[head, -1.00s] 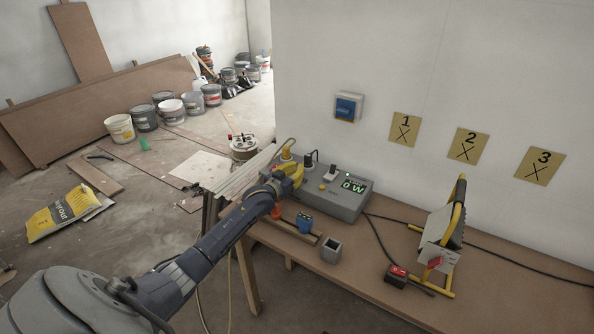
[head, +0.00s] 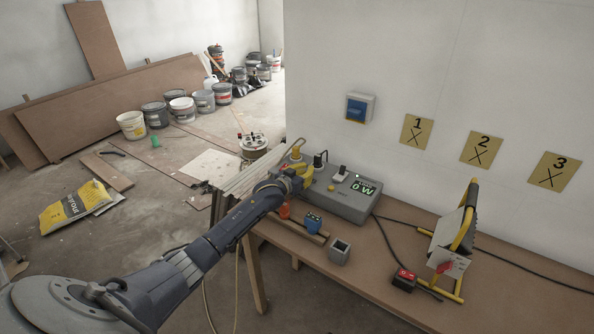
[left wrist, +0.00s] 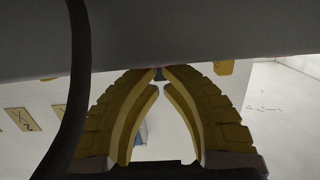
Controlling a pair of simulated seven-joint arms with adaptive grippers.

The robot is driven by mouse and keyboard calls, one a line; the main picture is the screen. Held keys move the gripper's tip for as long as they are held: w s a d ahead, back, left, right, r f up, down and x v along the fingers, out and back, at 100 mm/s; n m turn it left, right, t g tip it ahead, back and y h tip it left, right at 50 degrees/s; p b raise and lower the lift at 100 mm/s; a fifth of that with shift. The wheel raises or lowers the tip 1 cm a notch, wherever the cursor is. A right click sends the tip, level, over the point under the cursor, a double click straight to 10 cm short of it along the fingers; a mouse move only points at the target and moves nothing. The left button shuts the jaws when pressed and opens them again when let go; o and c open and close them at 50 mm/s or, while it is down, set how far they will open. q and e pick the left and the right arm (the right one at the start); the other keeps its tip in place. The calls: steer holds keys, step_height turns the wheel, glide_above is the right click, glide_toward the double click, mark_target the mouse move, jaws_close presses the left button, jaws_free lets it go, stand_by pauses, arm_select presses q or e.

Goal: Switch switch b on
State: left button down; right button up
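No label "b" is readable, so I cannot tell which switch is switch b. A grey power box (head: 348,205) on the bench has a display reading "0 W", plugs on top and a yellow knob (head: 331,187). A red switch (head: 404,276) on a dark block lies on the bench in front of the work lamp. A blue switch (head: 357,109) in a pale housing is on the wall. My left gripper (head: 305,179), with yellow fingers, is over the left end of the power box. In the left wrist view its fingertips (left wrist: 161,80) come together, with nothing seen held. My right gripper is out of view.
A yellow-framed work lamp (head: 460,235) stands at the bench's right. A blue item (head: 313,222) and a grey square cup (head: 339,251) are in front of the power box. Cables cross the bench (head: 510,308). Numbered cards (head: 417,132) hang on the wall.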

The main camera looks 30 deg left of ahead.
arm_select(q)
steer(key=shift+w+d+f, duration=0.15)
steer(key=shift+w, duration=0.3)
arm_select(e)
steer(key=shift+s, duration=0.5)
arm_select(q)
steer(key=shift+r, duration=0.5)
steer(key=r, duration=0.3)
steer(key=shift+w+r, duration=0.1)
steer(key=shift+w, duration=0.1)
steer(key=s+r, duration=0.4)
steer(key=s, duration=0.4)
steer(key=shift+s+a, duration=0.35)
steer(key=shift+s, duration=0.05)
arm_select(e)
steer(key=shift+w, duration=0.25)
